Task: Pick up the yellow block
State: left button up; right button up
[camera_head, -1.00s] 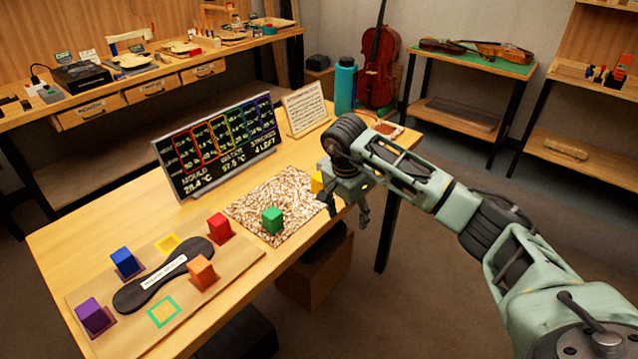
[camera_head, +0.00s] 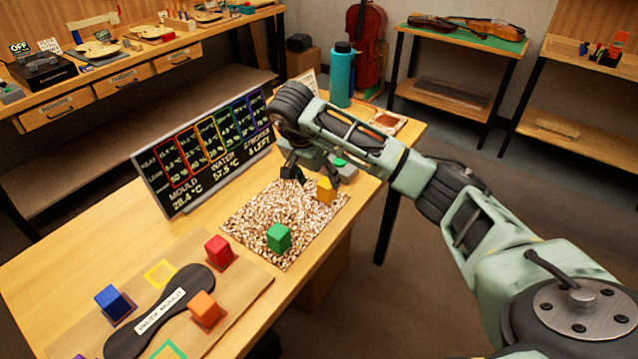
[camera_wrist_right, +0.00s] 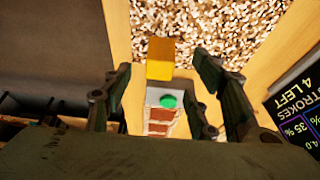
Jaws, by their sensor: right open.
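The yellow block (camera_head: 326,190) stands on the far right part of the wood-shavings mat (camera_head: 243,219). It also shows in the right wrist view (camera_wrist_right: 160,58), ahead of the fingers and between their lines. My right gripper (camera_head: 313,172) is open and empty, above and close beside the block in the head view. In the right wrist view its two fingers (camera_wrist_right: 165,80) are spread apart, with the block beyond their tips. Whether a finger touches the block cannot be told. My left gripper is not in view.
A green block (camera_head: 279,238) stands on the same mat. Red (camera_head: 218,252), orange (camera_head: 205,308) and blue (camera_head: 113,303) blocks stand around the dark bridge mould. A display board (camera_head: 205,150) stands behind the mat. A teal bottle (camera_head: 341,75) stands at the far end.

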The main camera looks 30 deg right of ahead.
aim_at(324, 185)
jog(key=shift+s+d+f, duration=0.1)
jog(key=shift+d+f, duration=0.15)
jog(key=shift+f, duration=0.25)
jog(key=p+x, duration=0.1)
jog(key=x, duration=0.1)
jog(key=shift+f+p, duration=0.3)
jog(key=shift+p, duration=0.05)
jog(key=x, duration=0.2)
jog(key=shift+w+f, duration=0.25)
jog(key=shift+w, duration=0.05)
jog(key=shift+d+f, duration=0.1)
jog(key=shift+d, duration=0.1)
jog(key=shift+c, duration=1.4)
jog(key=c, duration=0.6)
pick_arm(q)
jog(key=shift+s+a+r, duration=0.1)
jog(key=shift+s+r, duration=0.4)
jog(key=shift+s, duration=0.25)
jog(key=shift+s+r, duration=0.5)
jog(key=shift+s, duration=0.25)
pick_arm(e)
jog(key=c, duration=0.3)
